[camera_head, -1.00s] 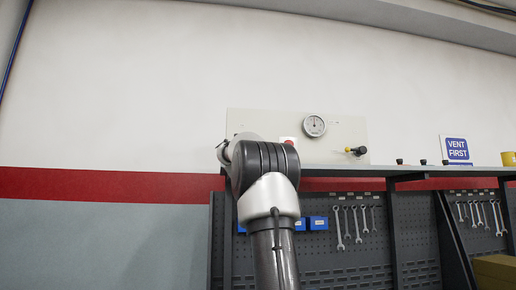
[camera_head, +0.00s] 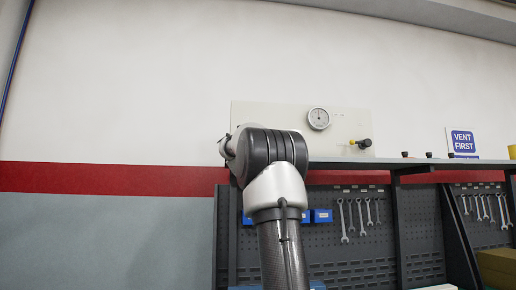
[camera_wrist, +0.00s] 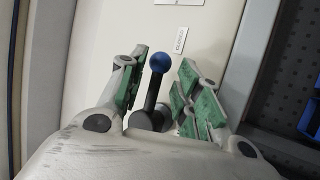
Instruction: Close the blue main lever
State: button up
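The blue main lever (camera_wrist: 153,90) shows in the wrist view as a dark stem with a blue ball knob. It stands out from a pale panel (camera_wrist: 107,40). My gripper (camera_wrist: 165,80) is open in the wrist view, with one green-padded finger on each side of the lever. A gap shows between the knob and each finger, and the lever's base is partly hidden by the gripper body. In the head view my arm hides the lever and the gripper, in front of the panel (camera_head: 280,115).
A round gauge (camera_head: 319,118) and a yellow-and-black valve handle (camera_head: 361,143) are on the panel. A dark shelf (camera_head: 380,164) runs below it, over a pegboard with wrenches (camera_head: 352,216) and blue bins (camera_head: 321,216). A "VENT FIRST" sign (camera_head: 462,141) stands at right.

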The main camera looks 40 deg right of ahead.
jog(key=v, duration=1)
jog(key=shift+f, duration=0.2)
jog(key=shift+a, duration=0.1)
